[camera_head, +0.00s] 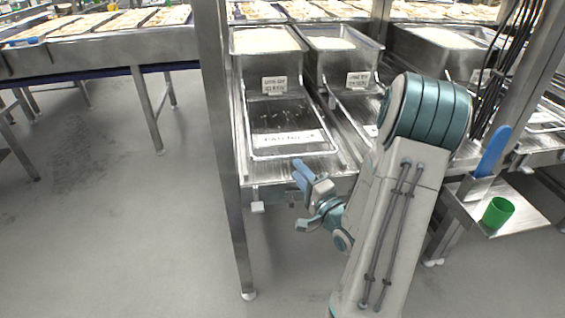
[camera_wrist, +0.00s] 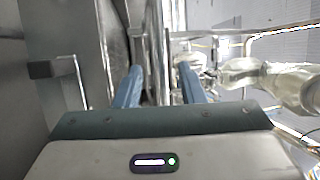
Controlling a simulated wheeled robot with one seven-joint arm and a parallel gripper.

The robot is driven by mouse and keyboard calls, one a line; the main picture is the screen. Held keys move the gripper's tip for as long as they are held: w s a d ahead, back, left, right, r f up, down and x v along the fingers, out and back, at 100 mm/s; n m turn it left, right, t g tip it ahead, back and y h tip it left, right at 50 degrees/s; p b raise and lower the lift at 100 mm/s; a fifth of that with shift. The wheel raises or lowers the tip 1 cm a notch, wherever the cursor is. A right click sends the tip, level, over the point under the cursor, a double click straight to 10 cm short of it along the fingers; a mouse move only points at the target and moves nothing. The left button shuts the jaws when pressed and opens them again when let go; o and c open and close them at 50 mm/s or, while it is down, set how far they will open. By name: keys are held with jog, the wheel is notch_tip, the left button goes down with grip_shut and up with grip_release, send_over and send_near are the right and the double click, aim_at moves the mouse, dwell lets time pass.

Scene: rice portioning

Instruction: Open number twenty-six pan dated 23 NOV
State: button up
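A steel pan (camera_head: 267,62) of white rice stands in the left bay of the rack, with a small printed tag (camera_head: 275,84) on its front that is too small to read surely. In front of it lies a flat, shiny rectangular panel (camera_head: 280,113) with a wire-like rim. A white label (camera_head: 289,139) on it seems to read PAN NO and a number that I cannot read surely.
A second rice pan (camera_head: 333,50) with a tag stands in the bay to the right, partly behind my arm. A steel post (camera_head: 222,130) rises left of my gripper. A side shelf (camera_head: 512,212) at the right holds a green cup (camera_head: 497,212).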

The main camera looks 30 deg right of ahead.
aim_at(288, 159)
jog(key=b+x, duration=0.1)
jog(key=x, duration=0.7)
jog(key=shift+w+a+r, duration=0.1)
jog(key=shift+w, duration=0.2)
grip_shut()
